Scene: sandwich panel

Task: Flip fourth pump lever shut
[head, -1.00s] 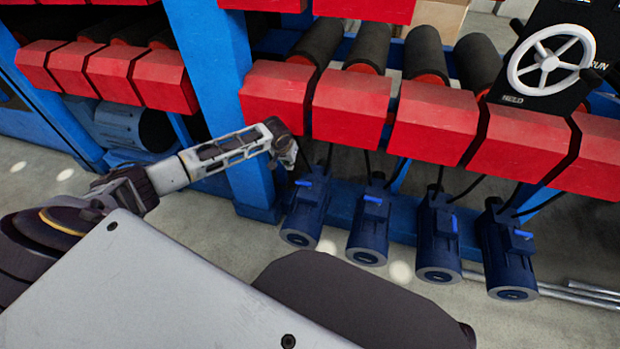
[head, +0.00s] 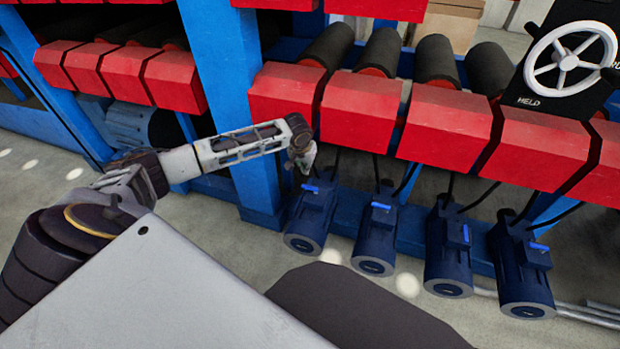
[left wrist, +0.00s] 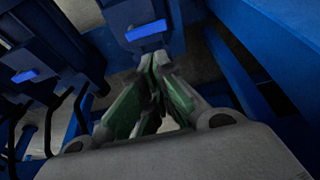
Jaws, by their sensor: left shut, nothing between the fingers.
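Several dark blue pumps stand in a row under the red blocks. The leftmost pump (head: 310,218) has a bright blue lever (head: 311,188) on top. My left gripper (head: 303,168) is just above this lever, its fingers pointing down. In the left wrist view the shut, empty fingertips (left wrist: 155,62) are close to a blue lever (left wrist: 146,32); I cannot tell whether they touch it. The other pumps carry levers too: the second lever (head: 381,205), the third lever (head: 466,234), which looks turned differently, and the rightmost lever (head: 538,246). My right gripper is out of view.
A row of red blocks (head: 362,108) overhangs the pumps. A blue post (head: 222,90) stands just behind my left arm. Black cables (head: 475,197) rise from the pumps. A neighbouring pump's lever (left wrist: 25,76) shows in the left wrist view. A white handwheel (head: 570,60) is at the upper right.

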